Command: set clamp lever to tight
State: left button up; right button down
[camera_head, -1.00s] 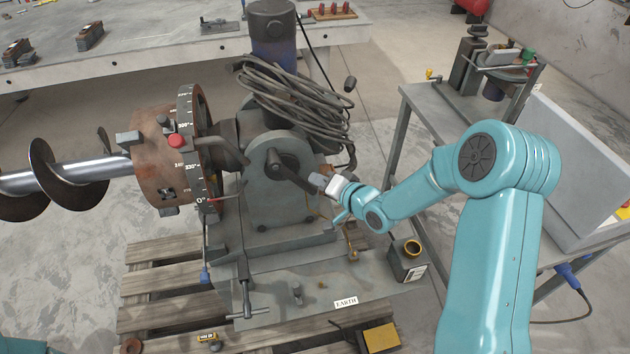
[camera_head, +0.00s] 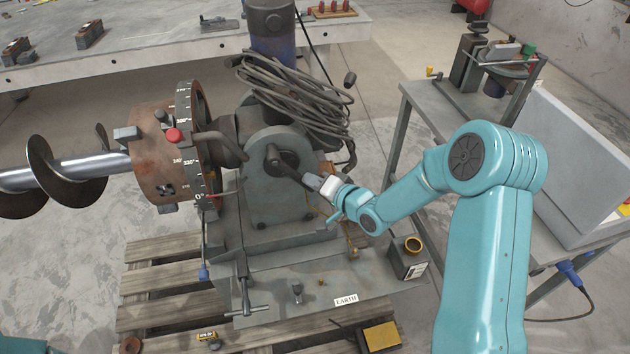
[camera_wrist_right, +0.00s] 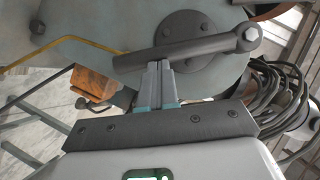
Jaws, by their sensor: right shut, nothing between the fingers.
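The clamp lever (camera_head: 287,168) is a dark bar on a round hub on the side of the grey housing (camera_head: 265,200). It slants down to the right in the head view. In the right wrist view the lever (camera_wrist_right: 200,53) lies across the top, with its bolted pivot at the right and its free end at the left. My right gripper (camera_head: 316,182) is at the lever's outer part. In the right wrist view its fingers (camera_wrist_right: 158,70) are shut, empty, and reach the lever's near side; whether they touch it is unclear. My left gripper is out of view.
Coiled hose (camera_head: 305,100) hangs above the lever. A rusty chuck with a graduated dial (camera_head: 187,130) and an auger (camera_head: 65,170) are at the left. A grey side table (camera_head: 425,110) stands at the right.

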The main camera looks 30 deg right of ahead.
pick_arm(q)
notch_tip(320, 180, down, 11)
jog(key=b, duration=1)
jog(key=shift+b, duration=0.35)
pick_arm(e)
jog(key=w+a+f+m+t+y, duration=0.1)
jog(key=a+f+m+t+y, duration=0.1)
jog(key=a+m, duration=0.3)
jog(key=shift+w+f+t, duration=0.15)
jog(key=shift+f+t, duration=0.35)
jog(key=shift+f, duration=0.4)
